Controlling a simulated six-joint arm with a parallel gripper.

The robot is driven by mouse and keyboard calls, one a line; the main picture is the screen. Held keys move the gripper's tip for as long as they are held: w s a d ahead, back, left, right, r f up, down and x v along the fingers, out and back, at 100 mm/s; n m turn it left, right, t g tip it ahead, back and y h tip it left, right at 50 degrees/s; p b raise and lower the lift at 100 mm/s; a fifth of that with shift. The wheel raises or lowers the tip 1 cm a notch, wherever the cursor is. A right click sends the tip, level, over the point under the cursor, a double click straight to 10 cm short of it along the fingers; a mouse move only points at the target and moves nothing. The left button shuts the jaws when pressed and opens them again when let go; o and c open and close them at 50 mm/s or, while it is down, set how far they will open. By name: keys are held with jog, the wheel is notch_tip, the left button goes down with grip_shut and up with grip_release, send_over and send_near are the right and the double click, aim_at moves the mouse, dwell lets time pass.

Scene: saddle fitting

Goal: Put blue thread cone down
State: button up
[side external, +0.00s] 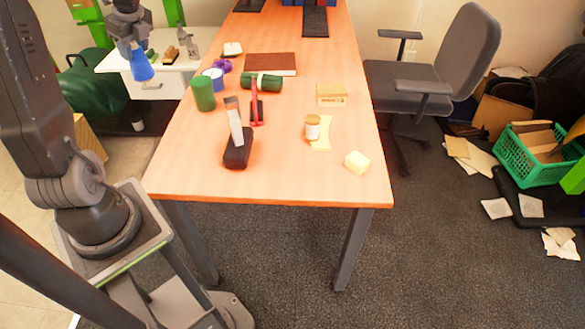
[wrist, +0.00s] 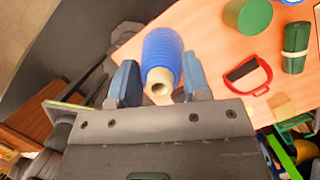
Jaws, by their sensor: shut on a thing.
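The blue thread cone (side external: 140,67) hangs below my gripper (side external: 130,38) at the upper left of the side view, in front of the white side table. In the wrist view the cone (wrist: 162,52) sits between the two blue-grey fingers of my gripper (wrist: 160,84), its pale hollow end towards the camera. The gripper is shut on it. The cone appears off the orange table's left edge and in the air; its exact height is hard to tell.
The white side table (side external: 175,62) carries small items.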

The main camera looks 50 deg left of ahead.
jog(key=w+d+m+t, duration=0.3)
jog(key=w+d+m, duration=0.6)
jog(key=w+d, duration=0.65)
jog(key=w+d+m+t+h, duration=0.15)
jog(key=d+m, duration=0.25)
jog(key=d, duration=0.7)
jog(key=w+d+m, duration=0.3)
jog(key=d+m, duration=0.1)
jog(key=d, duration=0.6)
jog(key=f, duration=2.1)
jog(key=shift+w+d+f, duration=0.2)
jog(key=shift+d+f, duration=0.1)
jog(key=shift+f, duration=0.05)
jog(key=shift+f, duration=0.15)
jog(key=o, duration=1.2)
